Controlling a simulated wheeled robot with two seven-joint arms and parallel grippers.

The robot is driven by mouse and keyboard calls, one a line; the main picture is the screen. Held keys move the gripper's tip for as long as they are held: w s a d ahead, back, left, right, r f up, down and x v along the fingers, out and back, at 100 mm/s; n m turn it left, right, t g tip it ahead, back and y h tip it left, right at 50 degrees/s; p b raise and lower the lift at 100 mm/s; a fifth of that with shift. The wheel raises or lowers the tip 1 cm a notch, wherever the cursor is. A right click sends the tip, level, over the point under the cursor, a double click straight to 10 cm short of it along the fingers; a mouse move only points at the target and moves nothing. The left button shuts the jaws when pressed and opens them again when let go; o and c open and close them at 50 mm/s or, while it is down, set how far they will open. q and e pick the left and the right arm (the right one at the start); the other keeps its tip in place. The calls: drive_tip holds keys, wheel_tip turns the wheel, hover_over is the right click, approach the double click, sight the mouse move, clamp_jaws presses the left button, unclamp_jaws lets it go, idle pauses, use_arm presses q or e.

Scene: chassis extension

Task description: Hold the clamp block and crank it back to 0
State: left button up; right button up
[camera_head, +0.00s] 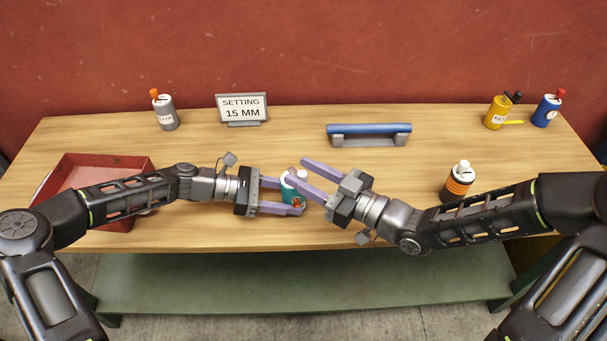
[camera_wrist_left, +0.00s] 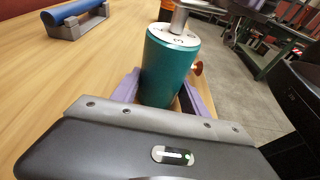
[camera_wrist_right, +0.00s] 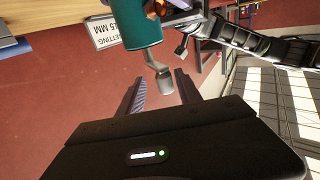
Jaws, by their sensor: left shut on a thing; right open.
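The clamp block is a teal can-shaped body (camera_head: 297,198) with a pale marked top. My left gripper (camera_head: 292,196) is shut on it near the front middle of the table. In the left wrist view the teal body (camera_wrist_left: 168,68) stands between the fingers, with a grey metal crank (camera_wrist_left: 180,18) on top and an orange knob (camera_wrist_left: 196,68) at its side. My right gripper (camera_head: 298,167) is open, its fingers reaching over the block's top. In the right wrist view the crank's grey handle (camera_wrist_right: 161,78) shows between the spread fingers; I cannot tell whether they touch it.
A sign (camera_head: 242,107) reads "SETTING 15 MM". A blue bar on a grey stand (camera_head: 368,134) lies behind. A black-orange can (camera_head: 459,183) stands near my right arm. A red tray (camera_head: 110,163) is under my left arm. Grey (camera_head: 165,112), yellow (camera_head: 497,112) and blue (camera_head: 547,110) cans stand at the back.

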drive_tip(key=d+n+g+y, duration=0.3)
drive_tip(key=d+n+g, duration=0.3)
drive_tip(key=d, duration=0.7)
drive_tip(key=w+a+r+m+t+h, duration=0.1)
drive_tip(key=w+r+m+t+h, duration=0.7)
drive_tip(key=w+r+t, duration=0.4)
drive_tip(key=t, duration=0.3)
drive_tip(key=shift+a+m+t, duration=0.15)
drive_tip(key=shift+m+t, duration=0.15)
drive_tip(key=shift+m, duration=0.1)
